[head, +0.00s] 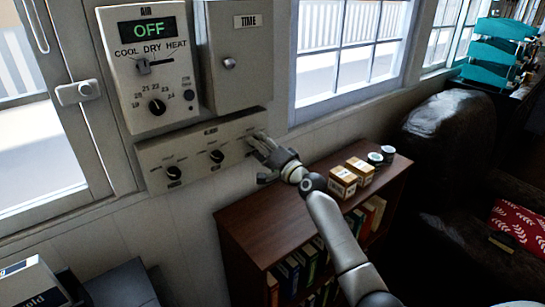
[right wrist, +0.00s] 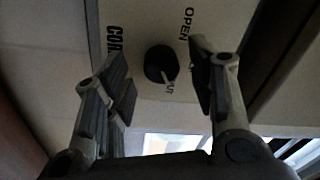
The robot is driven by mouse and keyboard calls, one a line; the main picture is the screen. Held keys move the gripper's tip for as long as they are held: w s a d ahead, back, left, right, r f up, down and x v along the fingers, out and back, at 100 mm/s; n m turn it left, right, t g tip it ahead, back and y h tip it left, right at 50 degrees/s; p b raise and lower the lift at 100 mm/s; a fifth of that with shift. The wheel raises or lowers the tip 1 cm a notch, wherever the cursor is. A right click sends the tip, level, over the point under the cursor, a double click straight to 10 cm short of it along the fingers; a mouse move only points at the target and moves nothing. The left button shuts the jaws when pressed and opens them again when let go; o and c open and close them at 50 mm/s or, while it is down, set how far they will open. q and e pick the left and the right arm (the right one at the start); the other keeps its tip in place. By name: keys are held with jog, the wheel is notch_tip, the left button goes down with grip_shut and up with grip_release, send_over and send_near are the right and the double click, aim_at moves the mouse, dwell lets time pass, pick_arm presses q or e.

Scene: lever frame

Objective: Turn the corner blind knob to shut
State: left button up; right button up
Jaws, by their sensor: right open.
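The corner blind knob (right wrist: 158,62) is a round black knob with a pale pointer, on a pale panel. In the right wrist view its pointer is toward the lower right, close to a small, partly hidden label ending in what looks like "UT"; "OPEN" is printed above right of the knob. My right gripper (right wrist: 163,80) is open, with one finger on each side of the knob; I cannot tell whether they touch it. In the head view the right gripper (head: 261,143) is at the right end of the knob panel (head: 193,163) and hides the corner knob. My left gripper is not in view.
Two other black knobs (head: 174,172) (head: 216,156) are on the same panel. Above are the AIR thermostat (head: 150,70) reading OFF and the TIME box (head: 245,60). A bookcase (head: 262,222) with small boxes (head: 343,182) stands below right. Windows flank the panel.

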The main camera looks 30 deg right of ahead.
jog(key=s+d, duration=0.1)
jog(key=s, duration=1)
jog(key=shift+d+f, duration=0.15)
jog(key=shift+f, duration=0.1)
